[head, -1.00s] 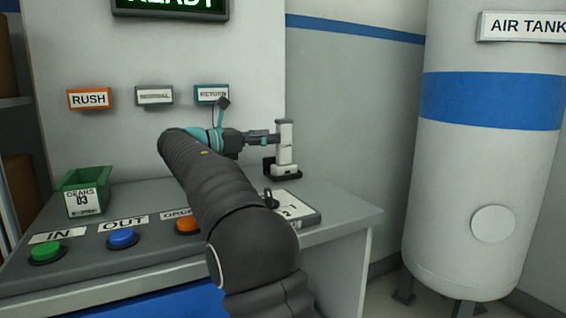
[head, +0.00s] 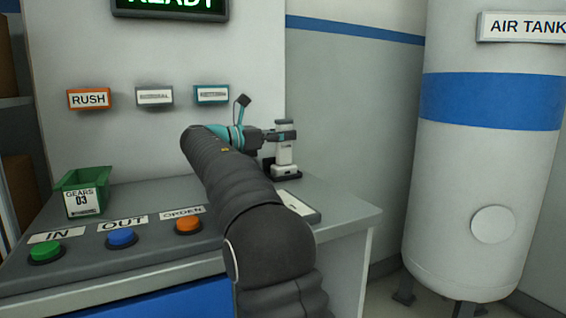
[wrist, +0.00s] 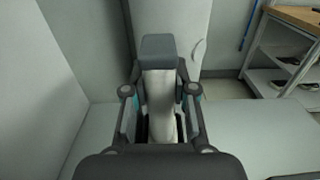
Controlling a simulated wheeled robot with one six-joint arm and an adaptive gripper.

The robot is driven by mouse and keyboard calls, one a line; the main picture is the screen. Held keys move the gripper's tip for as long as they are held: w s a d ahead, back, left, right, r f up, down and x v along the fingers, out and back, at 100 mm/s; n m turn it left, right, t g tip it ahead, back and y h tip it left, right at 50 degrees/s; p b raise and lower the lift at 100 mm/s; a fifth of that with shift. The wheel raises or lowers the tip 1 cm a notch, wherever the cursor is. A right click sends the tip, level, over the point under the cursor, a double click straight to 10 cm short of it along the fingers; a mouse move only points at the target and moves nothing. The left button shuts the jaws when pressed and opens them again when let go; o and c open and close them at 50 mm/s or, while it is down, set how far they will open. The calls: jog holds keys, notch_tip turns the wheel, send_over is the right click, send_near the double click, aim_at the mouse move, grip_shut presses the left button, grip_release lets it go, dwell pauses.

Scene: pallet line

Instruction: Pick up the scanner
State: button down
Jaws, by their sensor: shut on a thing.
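The scanner (head: 284,153) is white with a grey top and stands upright at the back right of the counter, at its black cradle (head: 268,171). My gripper (head: 287,135) reaches it from the left and is shut on its upper part. In the wrist view the scanner (wrist: 159,90) sits between the two fingers of my gripper (wrist: 160,106), its grey head pointing away. My arm hides part of the counter. I cannot tell whether the scanner's base is clear of the cradle.
A green gears bin (head: 84,193) stands at the left. Green (head: 46,251), blue (head: 122,237) and orange (head: 188,224) buttons line the counter's front. A clipboard (head: 300,206) lies right of my arm. A white air tank (head: 485,180) stands right of the counter (head: 345,222).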

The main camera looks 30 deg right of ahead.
jog(key=shift+r, duration=0.2)
jog(key=shift+r+p, duration=0.45)
jog(key=shift+r, duration=1.35)
jog(key=s+d+r, duration=0.2)
jog(key=s+r, duration=0.5)
jog(key=s, duration=0.4)
jog(key=shift+s+d+b, duration=0.2)
jog(key=shift+s+b, duration=0.05)
jog(key=shift+b, duration=0.1)
